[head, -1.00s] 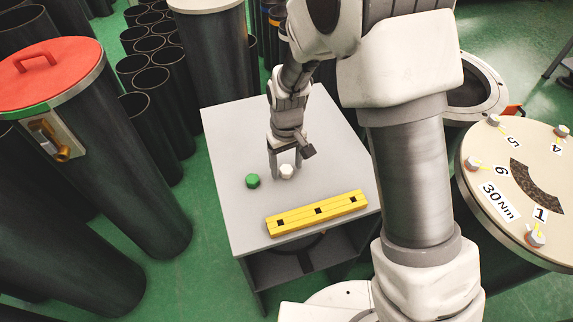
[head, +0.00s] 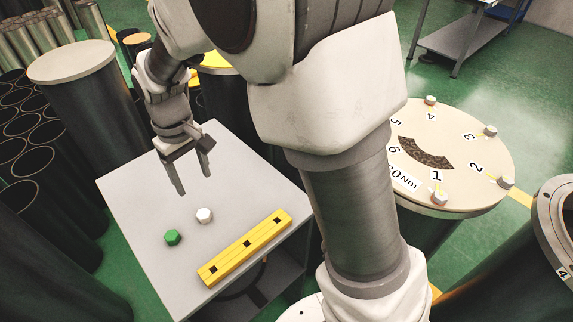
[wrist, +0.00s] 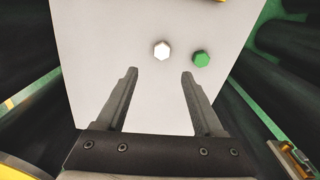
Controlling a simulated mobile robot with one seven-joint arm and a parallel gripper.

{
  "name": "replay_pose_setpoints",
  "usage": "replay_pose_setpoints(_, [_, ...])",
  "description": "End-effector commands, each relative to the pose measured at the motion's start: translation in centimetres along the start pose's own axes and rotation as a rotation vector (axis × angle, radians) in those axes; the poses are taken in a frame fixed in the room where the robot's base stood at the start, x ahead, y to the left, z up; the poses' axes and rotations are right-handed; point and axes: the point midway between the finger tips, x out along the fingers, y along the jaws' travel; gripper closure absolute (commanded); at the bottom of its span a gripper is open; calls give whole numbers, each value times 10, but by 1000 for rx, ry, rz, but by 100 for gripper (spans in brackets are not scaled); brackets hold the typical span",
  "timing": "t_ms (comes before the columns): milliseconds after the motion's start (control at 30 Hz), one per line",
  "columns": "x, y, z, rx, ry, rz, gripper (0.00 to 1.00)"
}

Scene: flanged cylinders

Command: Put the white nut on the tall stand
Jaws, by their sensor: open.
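The white nut (head: 204,215) lies on the grey table top (head: 130,180), right of the green nut (head: 173,237). In the wrist view the white nut (wrist: 161,50) is beyond the fingertips, roughly in line with the gap between them, and the green nut (wrist: 201,58) is to its right. My gripper (head: 195,182) is open and empty, above the table and apart from the nut; its two fingers also show in the wrist view (wrist: 159,73). Tall dark cylinders stand around, one with a pale round top (head: 72,62); I cannot tell which is the tall stand.
A yellow bar with square holes (head: 230,259) lies along the table's near edge. Open dark tubes (head: 30,165) crowd the left.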

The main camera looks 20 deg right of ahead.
Motion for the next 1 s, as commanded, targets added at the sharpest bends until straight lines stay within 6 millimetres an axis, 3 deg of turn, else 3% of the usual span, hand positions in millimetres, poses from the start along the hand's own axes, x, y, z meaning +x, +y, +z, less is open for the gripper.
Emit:
replay_pose_setpoints(167, [-39, 23, 26, 79, 69, 3, 31])
replay_pose_setpoints(500, [-106, 60, 104, 257, 221, 31, 31])
replay_pose_setpoints(733, [-131, 72, 161, 376, 321, 66, 31])
replay_pose_setpoints(1000, [-141, 74, 219, 500, 424, 118, 31])
